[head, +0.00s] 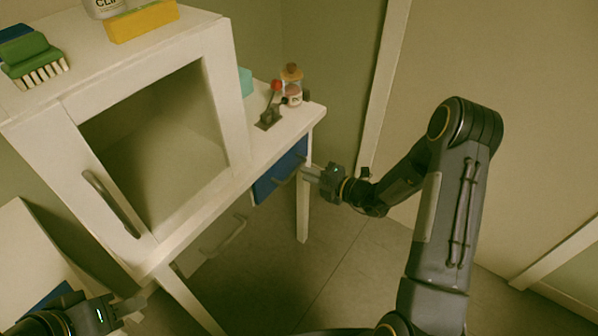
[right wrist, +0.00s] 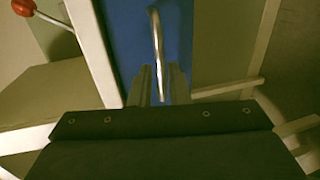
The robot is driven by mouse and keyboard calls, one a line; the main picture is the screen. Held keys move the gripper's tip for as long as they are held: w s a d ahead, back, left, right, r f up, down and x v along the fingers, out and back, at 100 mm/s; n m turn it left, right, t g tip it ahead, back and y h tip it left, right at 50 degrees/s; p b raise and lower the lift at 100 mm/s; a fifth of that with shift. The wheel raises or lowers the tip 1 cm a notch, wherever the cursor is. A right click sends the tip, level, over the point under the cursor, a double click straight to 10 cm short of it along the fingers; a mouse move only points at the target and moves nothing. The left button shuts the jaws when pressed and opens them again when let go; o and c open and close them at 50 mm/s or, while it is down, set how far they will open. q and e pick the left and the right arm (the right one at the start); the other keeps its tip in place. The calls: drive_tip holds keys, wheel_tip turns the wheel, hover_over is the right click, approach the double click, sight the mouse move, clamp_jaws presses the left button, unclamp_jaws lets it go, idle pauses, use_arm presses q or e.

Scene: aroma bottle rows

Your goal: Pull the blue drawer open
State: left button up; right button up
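The blue drawer (head: 268,184) sits under the right end of the white worktop, its front looking about level with the frame. Its bar handle (head: 285,180) stands out from the front. My right gripper (head: 312,173) is at the handle. In the right wrist view the blue front (right wrist: 187,30) fills the middle, and the pale handle (right wrist: 157,45) runs between my two fingers (right wrist: 160,84). A gap shows between the fingers and the handle, so the gripper looks open around it. My left gripper (head: 130,307) is low at the left, away from the drawer; its finger spacing is unclear.
A table leg (head: 303,215) is close below my right gripper. Floor in front is clear.

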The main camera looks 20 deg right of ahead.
sight(297, 171)
drive_tip(key=x, duration=0.5)
drive_tip(key=shift+w+a, duration=0.1)
clamp_jaws()
